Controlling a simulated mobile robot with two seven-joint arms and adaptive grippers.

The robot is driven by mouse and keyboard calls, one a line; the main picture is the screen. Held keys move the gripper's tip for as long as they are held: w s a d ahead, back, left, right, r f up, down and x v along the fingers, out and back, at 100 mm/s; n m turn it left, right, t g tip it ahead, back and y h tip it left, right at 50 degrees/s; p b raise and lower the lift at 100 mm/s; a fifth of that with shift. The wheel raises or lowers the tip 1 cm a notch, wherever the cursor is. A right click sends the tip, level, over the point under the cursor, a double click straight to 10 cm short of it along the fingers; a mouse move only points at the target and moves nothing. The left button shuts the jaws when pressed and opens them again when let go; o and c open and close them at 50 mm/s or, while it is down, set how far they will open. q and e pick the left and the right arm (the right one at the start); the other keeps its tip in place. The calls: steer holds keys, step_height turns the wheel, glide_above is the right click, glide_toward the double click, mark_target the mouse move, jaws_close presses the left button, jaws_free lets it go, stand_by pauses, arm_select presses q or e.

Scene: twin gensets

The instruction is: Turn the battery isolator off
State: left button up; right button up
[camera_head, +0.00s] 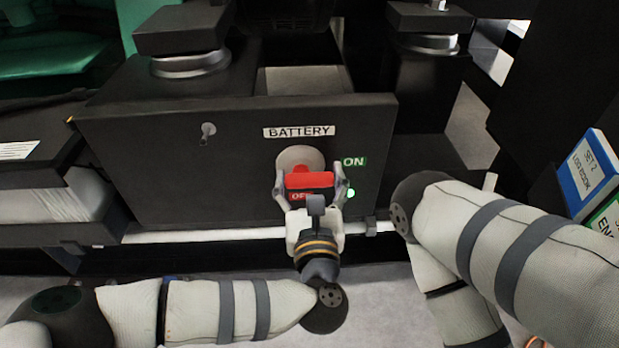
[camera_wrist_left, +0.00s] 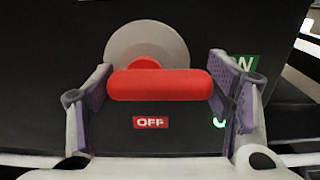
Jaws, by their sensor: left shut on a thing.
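The battery isolator has a red handle (camera_head: 309,181) on a round grey disc (camera_head: 299,155), on the front of a black box under the BATTERY label (camera_head: 299,132). The handle lies horizontally. A green ON label (camera_head: 354,161) is at its right and a red OFF label (camera_wrist_left: 150,123) is below it. My left gripper (camera_head: 311,184) is shut on the handle, one finger at each end, as the left wrist view (camera_wrist_left: 159,88) also shows. A green lamp (camera_head: 351,193) beside it glows. My right gripper is not in view; my right arm shows at the right.
The black box (camera_head: 150,150) has a small keyed switch (camera_head: 208,130) at its left. A pale pipe (camera_head: 200,235) runs along below the box. Black mounts stand above it. Blue and green binders (camera_head: 590,172) are at the far right.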

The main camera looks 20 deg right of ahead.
arm_select(q)
steer(key=shift+m, duration=0.3)
steer(key=m, duration=0.3)
steer(key=shift+f+m, duration=0.3)
steer(key=m, duration=0.4)
steer(key=shift+a+f+m, duration=0.1)
steer(key=shift+f+m, duration=0.1)
steer(key=shift+m, duration=0.1)
steer(key=m, duration=0.2)
steer(key=m+p, duration=0.1)
steer(key=m, duration=0.1)
steer(key=shift+w+a+f+m, duration=0.1)
steer(key=shift+a+f+m, duration=0.1)
steer(key=shift+m, duration=0.1)
steer(key=shift+w+a+f+m+p, duration=0.15)
steer(key=shift+m+p, duration=0.2)
steer(key=shift+m, duration=0.75)
steer(key=shift+s+a+m+p, duration=0.1)
steer(key=shift+m+p, duration=0.25)
steer(key=shift+m, duration=0.75)
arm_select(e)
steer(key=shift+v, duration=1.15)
arm_select(q)
steer(key=o, duration=1.2)
steer(key=shift+c, duration=0.2)
